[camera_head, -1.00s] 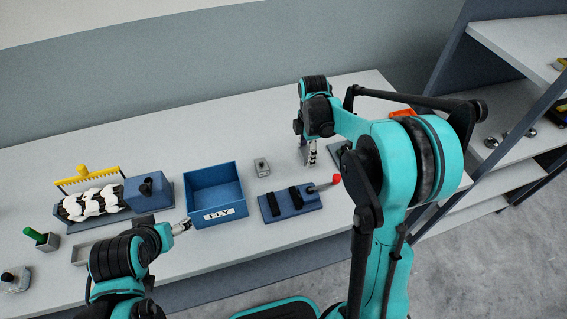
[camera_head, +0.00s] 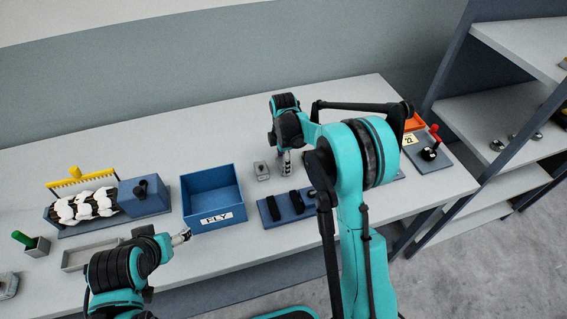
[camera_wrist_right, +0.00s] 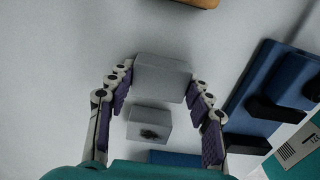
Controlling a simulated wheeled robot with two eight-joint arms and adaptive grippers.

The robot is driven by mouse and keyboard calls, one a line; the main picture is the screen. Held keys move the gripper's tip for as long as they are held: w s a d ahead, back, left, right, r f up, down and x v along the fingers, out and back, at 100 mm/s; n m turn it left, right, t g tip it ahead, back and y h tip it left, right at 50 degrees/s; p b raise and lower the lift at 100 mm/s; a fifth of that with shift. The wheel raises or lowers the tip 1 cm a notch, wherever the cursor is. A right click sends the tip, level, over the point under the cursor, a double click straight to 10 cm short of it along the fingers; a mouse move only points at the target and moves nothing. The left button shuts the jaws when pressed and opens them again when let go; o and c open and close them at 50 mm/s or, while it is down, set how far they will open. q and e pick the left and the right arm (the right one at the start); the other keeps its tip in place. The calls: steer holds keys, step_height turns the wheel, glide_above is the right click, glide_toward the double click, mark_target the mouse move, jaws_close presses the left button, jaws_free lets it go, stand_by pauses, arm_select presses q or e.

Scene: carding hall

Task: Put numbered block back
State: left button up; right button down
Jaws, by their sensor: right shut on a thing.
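My right gripper (camera_wrist_right: 162,82) is shut on a plain grey block (camera_wrist_right: 162,70) in the right wrist view. No number shows on the faces in sight. In the head view my right gripper (camera_head: 286,170) is low over the table, just right of a small grey piece (camera_head: 261,171) with a dark mark on top. That piece also shows below the held block in the wrist view (camera_wrist_right: 150,117), apart from it. My left gripper (camera_head: 182,237) is near the front left corner of the blue FLY box (camera_head: 211,190); its jaw opening is unclear.
A blue plate with black blocks (camera_head: 289,208) lies in front of the right gripper. A carding device with white fibre (camera_head: 84,206) stands at left.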

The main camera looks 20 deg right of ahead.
steer(key=shift+s, duration=0.1)
steer(key=c, duration=0.6)
jaws_free()
steer(key=shift+f, duration=0.1)
steer(key=shift+c, duration=0.2)
steer(key=shift+r, duration=0.45)
step_height(320, 180, up, 11)
steer(key=p, duration=0.3)
steer(key=s+r+m+t, duration=0.3)
steer(key=s+r+m, duration=0.6)
steer(key=s, duration=0.4)
steer(key=s+f+m+t, duration=0.3)
steer(key=s+m, duration=0.6)
steer(key=s, duration=0.3)
steer(key=shift+s+t, duration=0.4)
steer(key=shift+t, duration=0.2)
